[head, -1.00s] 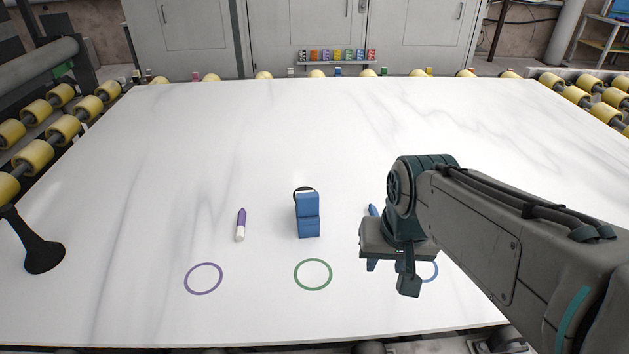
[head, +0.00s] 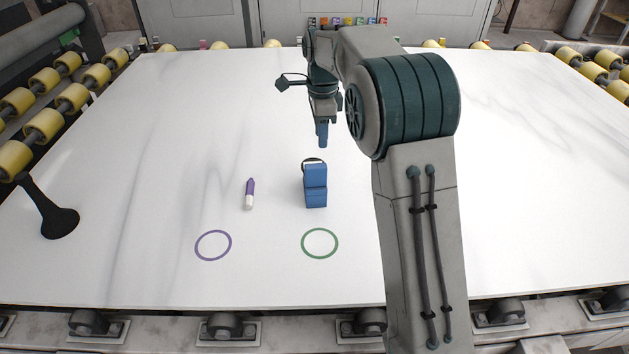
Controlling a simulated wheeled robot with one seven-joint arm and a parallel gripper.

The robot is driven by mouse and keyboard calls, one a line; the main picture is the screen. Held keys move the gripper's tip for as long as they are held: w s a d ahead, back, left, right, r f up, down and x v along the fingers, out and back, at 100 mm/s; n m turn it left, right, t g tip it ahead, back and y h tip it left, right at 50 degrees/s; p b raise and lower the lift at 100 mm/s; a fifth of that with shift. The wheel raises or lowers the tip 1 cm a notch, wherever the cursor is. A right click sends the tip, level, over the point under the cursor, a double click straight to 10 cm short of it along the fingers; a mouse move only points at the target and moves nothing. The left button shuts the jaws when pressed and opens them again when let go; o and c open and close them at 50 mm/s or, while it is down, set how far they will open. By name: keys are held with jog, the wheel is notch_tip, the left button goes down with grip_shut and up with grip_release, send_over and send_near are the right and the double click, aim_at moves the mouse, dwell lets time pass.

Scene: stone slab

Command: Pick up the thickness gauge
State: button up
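The thickness gauge looks to be the blue boxy device (head: 316,190) with a dark loop at its far end. It lies on the white slab just beyond the green ring. My gripper (head: 322,143) points down above the slab. In the picture it is just above the device's far end and apart from it. Its fingers look close together side-on, and the gap between them is not clear. I see nothing held.
A purple and white marker (head: 249,194) lies left of the device. A purple ring (head: 213,246) and a green ring (head: 319,243) are marked on the slab (head: 150,170). A black stand (head: 57,219) is at the left. My arm covers the slab right of the device.

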aim_at(315, 165)
jog(key=f, duration=0.9)
jog(key=shift+w+a, duration=0.25)
jog(key=f, duration=0.2)
jog(key=a+f+p, duration=0.1)
jog(key=f, duration=0.1)
jog(key=shift+f, duration=0.6)
jog(key=c, duration=0.7)
